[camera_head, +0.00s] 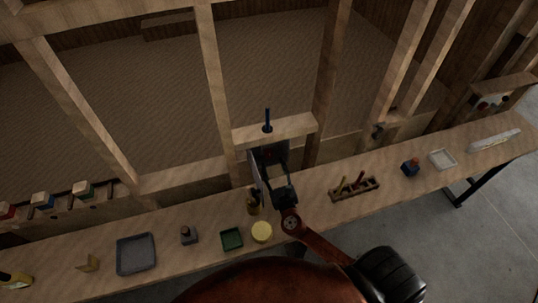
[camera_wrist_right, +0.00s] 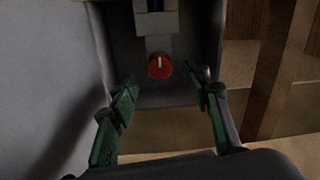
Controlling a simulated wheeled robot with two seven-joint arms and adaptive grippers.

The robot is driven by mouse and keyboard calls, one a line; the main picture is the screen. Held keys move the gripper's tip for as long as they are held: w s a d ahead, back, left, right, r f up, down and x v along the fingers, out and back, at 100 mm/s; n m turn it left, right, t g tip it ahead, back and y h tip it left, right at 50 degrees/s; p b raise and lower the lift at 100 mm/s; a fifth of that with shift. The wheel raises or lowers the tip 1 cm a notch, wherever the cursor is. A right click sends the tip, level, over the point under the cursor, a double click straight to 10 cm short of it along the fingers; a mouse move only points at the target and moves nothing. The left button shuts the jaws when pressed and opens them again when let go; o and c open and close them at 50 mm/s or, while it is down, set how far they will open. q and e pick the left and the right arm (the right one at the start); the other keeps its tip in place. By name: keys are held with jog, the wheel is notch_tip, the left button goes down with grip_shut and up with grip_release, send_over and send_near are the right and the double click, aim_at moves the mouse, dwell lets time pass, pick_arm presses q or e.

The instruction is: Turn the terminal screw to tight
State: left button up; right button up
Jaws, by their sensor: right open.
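The terminal screw (camera_wrist_right: 160,66) is a red round knob with a pale upright mark, inside a grey open box (camera_wrist_right: 125,45) in the right wrist view. A pale block (camera_wrist_right: 156,22) sits just above it. In the head view the box (camera_head: 256,158) is fixed at the wall frame behind the bench, and the screw is hard to make out there. My right gripper (camera_wrist_right: 164,90) is open with green-padded fingers, one on each side below the screw and apart from it. In the head view it is at the box front (camera_head: 271,170). My left gripper is not in view.
A grey panel (camera_wrist_right: 45,80) stands close on the left of the right gripper. A wooden stud (camera_wrist_right: 278,70) rises on the right. On the bench (camera_head: 210,215) are a yellow round tub (camera_head: 262,232), a green tray (camera_head: 232,239), a dark bottle (camera_head: 253,204) and a tool rack (camera_head: 354,190).

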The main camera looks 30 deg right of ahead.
aim_at(269, 156)
jog(key=x, duration=0.4)
jog(key=shift+w, duration=0.5)
jog(key=shift+w+d, duration=0.1)
jog(key=shift+w, duration=0.1)
jog(key=c, duration=1.2)
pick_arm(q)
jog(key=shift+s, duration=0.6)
pick_arm(e)
jog(key=shift+o, duration=0.2)
